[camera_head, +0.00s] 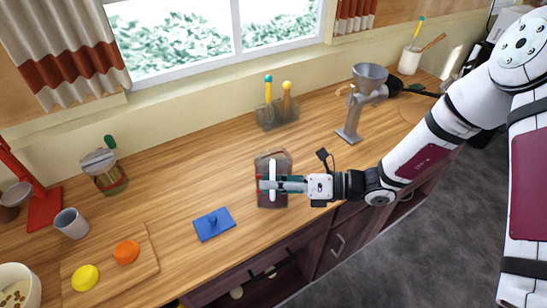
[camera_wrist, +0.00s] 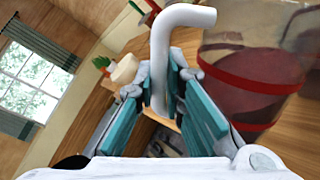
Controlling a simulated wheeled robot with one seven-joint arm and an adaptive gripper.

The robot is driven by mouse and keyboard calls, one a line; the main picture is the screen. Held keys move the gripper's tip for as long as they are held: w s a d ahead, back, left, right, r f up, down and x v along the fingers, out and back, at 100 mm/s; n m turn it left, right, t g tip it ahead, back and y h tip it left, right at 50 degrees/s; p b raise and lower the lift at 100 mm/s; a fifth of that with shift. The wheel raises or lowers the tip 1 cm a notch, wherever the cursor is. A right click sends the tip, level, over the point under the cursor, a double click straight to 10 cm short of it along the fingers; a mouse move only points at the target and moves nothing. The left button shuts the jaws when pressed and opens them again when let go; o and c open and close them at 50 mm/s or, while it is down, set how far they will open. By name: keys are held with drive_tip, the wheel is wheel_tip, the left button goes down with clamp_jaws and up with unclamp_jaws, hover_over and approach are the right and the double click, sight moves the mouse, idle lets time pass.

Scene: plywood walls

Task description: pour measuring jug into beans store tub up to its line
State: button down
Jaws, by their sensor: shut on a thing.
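A clear container (camera_head: 282,158) with dark brown-red contents, apparently the measuring jug, is near the front of the counter. In the wrist view it (camera_wrist: 265,70) shows a red band around it and dark contents below the band. My gripper (camera_head: 268,185) is shut on its white bent handle (camera_wrist: 185,15). The jug looks about upright; I cannot tell if its base touches the counter.
A blue knobbed lid (camera_head: 213,224) lies left of my gripper. A grey cup (camera_head: 71,223), a board (camera_head: 140,278) with orange and yellow pieces, and a bowl (camera_head: 32,285) of brown bits are farther left. A grinder (camera_head: 350,130) stands back right. Counter between lid and jar is clear.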

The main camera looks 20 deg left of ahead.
sight(272, 170)
drive_tip(key=shift+w+a+r+m+g+h+b, duration=0.15)
drive_tip(key=shift+w+r+m+b, duration=0.3)
drive_tip(key=shift+r+m+b, duration=0.3)
drive_tip(key=shift+w+a+r+m+g+h+b, duration=0.15)
drive_tip(key=shift+w+r+m+b, duration=0.35)
drive_tip(key=shift+r, duration=0.4)
idle(0.7)
drive_tip(key=shift+w+a+r+m+b, duration=0.2)
drive_tip(key=shift+w+r+m+b, duration=0.4)
drive_tip(key=shift+r+m, duration=0.2)
idle(0.5)
drive_tip(key=shift+w+a+r+m+g+b, duration=0.15)
drive_tip(key=shift+w+a+r+m+b, duration=0.2)
drive_tip(key=shift+w, duration=0.45)
drive_tip(key=shift+w+a+r+m+g+b, duration=0.15)
drive_tip(key=shift+w+r+m+b, duration=0.2)
drive_tip(key=shift+w, duration=0.4)
drive_tip(key=shift+w+a+r+m+g, duration=0.2)
drive_tip(key=shift+w+r+m+g, duration=0.1)
drive_tip(key=shift+w+r+m, duration=0.35)
idle(2.1)
